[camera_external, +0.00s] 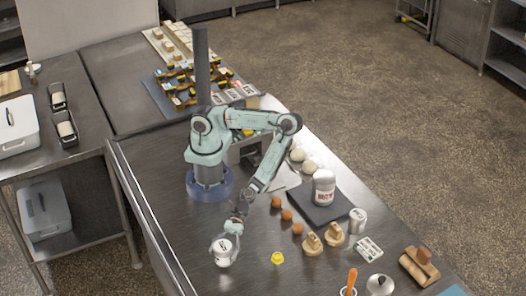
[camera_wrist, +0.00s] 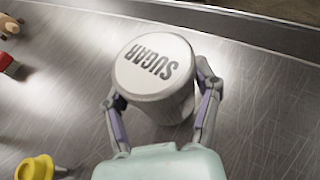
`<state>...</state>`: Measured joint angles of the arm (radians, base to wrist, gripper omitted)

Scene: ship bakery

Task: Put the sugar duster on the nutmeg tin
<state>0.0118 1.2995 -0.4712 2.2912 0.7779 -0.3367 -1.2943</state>
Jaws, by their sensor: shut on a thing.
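The sugar duster (camera_external: 222,252) is a white can with SUGAR in dark letters on its top. It shows large and slightly tilted in the wrist view (camera_wrist: 155,68). My gripper (camera_external: 227,243) is shut on it, with one finger on each side. I cannot tell whether its base touches the steel table. A small whitish tin (camera_external: 358,219) with dark lettering stands to the right, and a larger white tin (camera_external: 323,190) with red lettering stands on a dark board. I cannot read which is the nutmeg tin. Both are apart from my gripper.
A yellow knob-like piece (camera_external: 278,258) is just right of the duster. Several brown balls (camera_external: 287,215), two wooden stamps (camera_external: 312,243), a label card (camera_external: 369,248) and an orange-handled tool (camera_external: 351,279) stand farther right. The table's raised edge runs behind the duster in the wrist view.

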